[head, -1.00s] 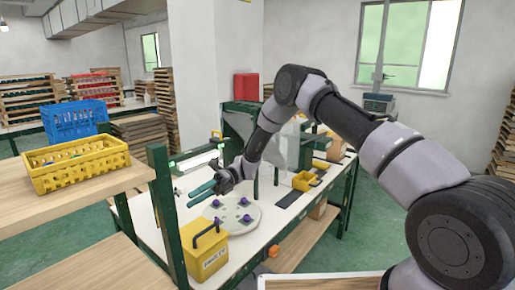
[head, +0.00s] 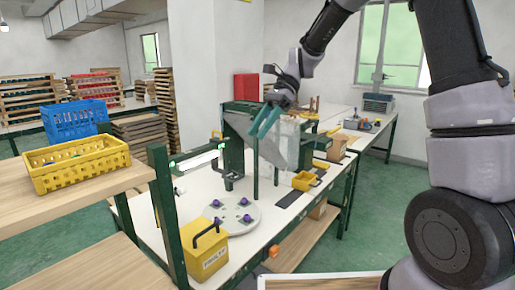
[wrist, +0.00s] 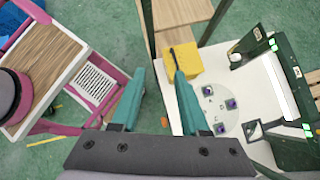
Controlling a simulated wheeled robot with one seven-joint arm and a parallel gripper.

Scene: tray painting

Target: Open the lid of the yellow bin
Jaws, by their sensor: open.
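The yellow bin (head: 207,257) stands on the near left part of the white worktable in the head view, with a dark handle (head: 207,233) on its top. Its lid looks closed. In the wrist view the yellow bin (wrist: 182,62) lies at upper middle, beyond the fingers. My gripper (head: 266,122) has teal fingers and is raised above the table, well apart from the bin, to its upper right in the head view. In the wrist view my gripper (wrist: 155,98) is open, with nothing between its fingers.
A round white plate (head: 238,218) with several purple knobs lies beside the bin. A green post (head: 166,210) stands left of the bin. A wooden shelf (head: 60,213) holds a yellow basket (head: 80,165). A small open yellow box (head: 304,181) sits farther right on the table.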

